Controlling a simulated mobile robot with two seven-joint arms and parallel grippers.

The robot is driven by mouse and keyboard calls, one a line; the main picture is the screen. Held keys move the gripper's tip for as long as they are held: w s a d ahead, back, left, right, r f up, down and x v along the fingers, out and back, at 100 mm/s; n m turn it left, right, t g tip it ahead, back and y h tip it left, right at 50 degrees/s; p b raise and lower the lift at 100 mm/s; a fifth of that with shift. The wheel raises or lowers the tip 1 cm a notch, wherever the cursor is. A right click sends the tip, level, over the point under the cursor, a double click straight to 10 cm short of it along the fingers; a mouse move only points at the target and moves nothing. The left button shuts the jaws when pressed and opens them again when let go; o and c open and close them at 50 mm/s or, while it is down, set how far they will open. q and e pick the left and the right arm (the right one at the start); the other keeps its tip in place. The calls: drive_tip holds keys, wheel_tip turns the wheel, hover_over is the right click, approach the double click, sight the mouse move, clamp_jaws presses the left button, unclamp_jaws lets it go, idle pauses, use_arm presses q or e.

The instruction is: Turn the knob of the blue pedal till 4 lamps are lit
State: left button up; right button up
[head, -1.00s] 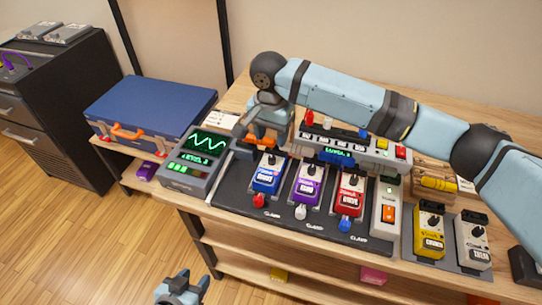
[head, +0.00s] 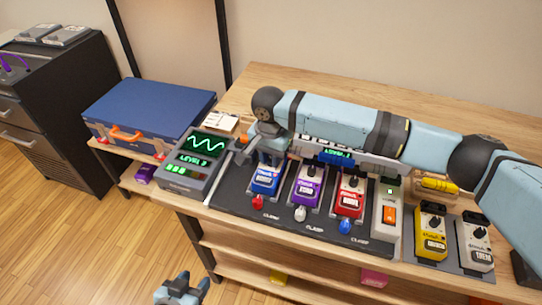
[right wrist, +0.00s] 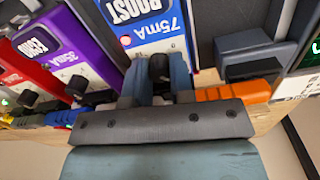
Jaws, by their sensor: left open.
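The blue pedal (head: 266,180), marked BOOST, stands at the left of the row on the dark board. The right wrist view shows its label upside down (right wrist: 135,15). Its black knob (right wrist: 160,68) sits between the two fingers of my right gripper (right wrist: 162,75), which look closed against its sides. In the head view, my right gripper (head: 268,152) hides the knob. The meter (head: 194,163) left of the board shows a green wave, a LEVEL line and a row of lamps, several lit green. My left gripper (head: 193,281) is open and empty, low in front of the table.
A purple pedal (head: 307,186) and a red pedal (head: 349,194) stand close to the right of the blue one. A white switch box (head: 387,213) follows. Yellow (head: 430,233) and white (head: 474,242) pedals stand further right. A blue case (head: 150,107) lies left of the meter.

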drive_tip(key=r+p, duration=0.1)
drive_tip(key=p, duration=0.6)
drive_tip(key=shift+w+a+r+m+p, duration=0.2)
drive_tip(key=shift+w+r+m+p, duration=0.1)
drive_tip(key=shift+r+m, duration=0.1)
clamp_jaws()
drive_tip(key=shift+p, duration=0.75)
drive_tip(key=m+p, duration=0.1)
drive_tip(key=p, duration=0.4)
drive_tip(key=f+m+p, duration=0.1)
drive_tip(key=m+p, duration=0.1)
drive_tip(key=p, duration=0.3)
drive_tip(key=shift+s+p, duration=0.3)
drive_tip(key=shift+p, duration=0.05)
drive_tip(key=shift+f+m, duration=0.25)
drive_tip(key=shift+m, duration=0.15)
use_arm(q)
wheel_tip(320, 180, up, 16)
drive_tip(key=a, duration=0.1)
drive_tip(key=shift+s+a, duration=0.4)
drive_tip(key=shift+s, duration=0.05)
use_arm(e)
drive_tip(key=shift+s+d+f, duration=0.1)
drive_tip(key=shift+f, duration=0.05)
drive_tip(key=o, duration=0.9)
unclamp_jaws()
drive_tip(key=shift+c, duration=0.2)
use_arm(q)
drive_tip(key=shift+s, duration=0.1)
drive_tip(key=shift+d, duration=0.1)
